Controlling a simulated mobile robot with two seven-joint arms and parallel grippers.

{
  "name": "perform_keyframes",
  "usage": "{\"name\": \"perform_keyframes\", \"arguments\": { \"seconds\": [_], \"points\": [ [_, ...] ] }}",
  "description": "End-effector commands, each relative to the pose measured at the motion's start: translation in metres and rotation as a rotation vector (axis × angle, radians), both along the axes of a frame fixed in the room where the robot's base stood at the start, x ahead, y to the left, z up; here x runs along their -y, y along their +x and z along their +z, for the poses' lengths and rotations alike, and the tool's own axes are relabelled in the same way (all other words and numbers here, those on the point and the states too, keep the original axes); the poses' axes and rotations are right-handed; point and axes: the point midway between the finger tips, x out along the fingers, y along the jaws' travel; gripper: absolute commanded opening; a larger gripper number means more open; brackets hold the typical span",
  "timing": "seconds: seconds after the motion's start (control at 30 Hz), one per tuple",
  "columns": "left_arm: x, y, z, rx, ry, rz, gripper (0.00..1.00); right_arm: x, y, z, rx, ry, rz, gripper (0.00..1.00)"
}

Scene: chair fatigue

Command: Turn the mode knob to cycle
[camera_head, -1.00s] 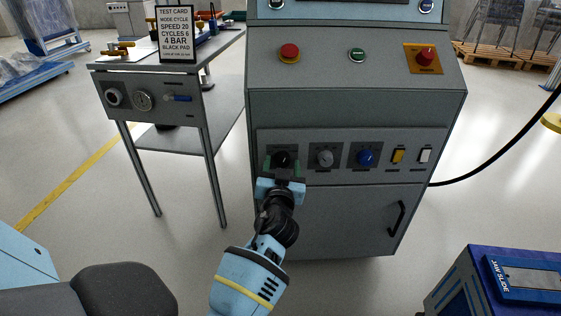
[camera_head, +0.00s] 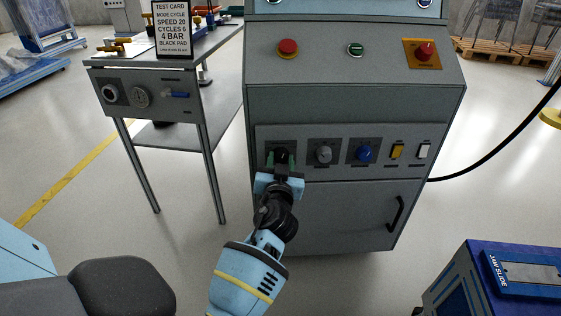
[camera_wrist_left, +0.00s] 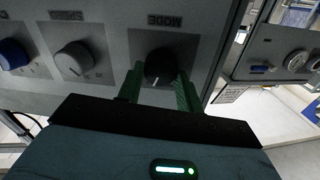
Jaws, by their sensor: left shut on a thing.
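The black mode knob (camera_head: 281,155) is the leftmost control on the lower panel of the grey cabinet (camera_head: 350,105). In the left wrist view the mode knob (camera_wrist_left: 160,67) sits under the upside-down label MODE, and a white pointer mark shows on its face. My left gripper (camera_head: 281,162) is at the knob, with its arm coming up from below. In the left wrist view the green fingers of the left gripper (camera_wrist_left: 160,92) are closed on either side of the knob. The setting the pointer marks cannot be read. My right gripper is not in view.
Right of the mode knob are a grey speed knob (camera_head: 323,154), a blue knob (camera_head: 364,153), a yellow switch (camera_head: 397,151) and a white switch (camera_head: 423,151). A test card (camera_head: 172,28) reading MODE CYCLE stands on the side table (camera_head: 215,45). A blue box (camera_head: 500,280) is at the lower right.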

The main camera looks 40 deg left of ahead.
Motion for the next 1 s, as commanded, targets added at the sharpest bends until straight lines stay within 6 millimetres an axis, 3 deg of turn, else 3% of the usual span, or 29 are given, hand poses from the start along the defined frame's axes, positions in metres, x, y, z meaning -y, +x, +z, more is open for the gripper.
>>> {"name": "perform_keyframes", "arguments": {
  "seconds": [0.6, 1.0],
  "points": [
    [0.001, 0.001, 0.003, -0.270, 0.289, -0.001, 0.13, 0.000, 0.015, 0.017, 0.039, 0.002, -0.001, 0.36],
    [0.001, 0.002, 0.003, -0.436, 0.464, 0.000, 0.13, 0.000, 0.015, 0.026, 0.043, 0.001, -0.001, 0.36]
  ]
}}
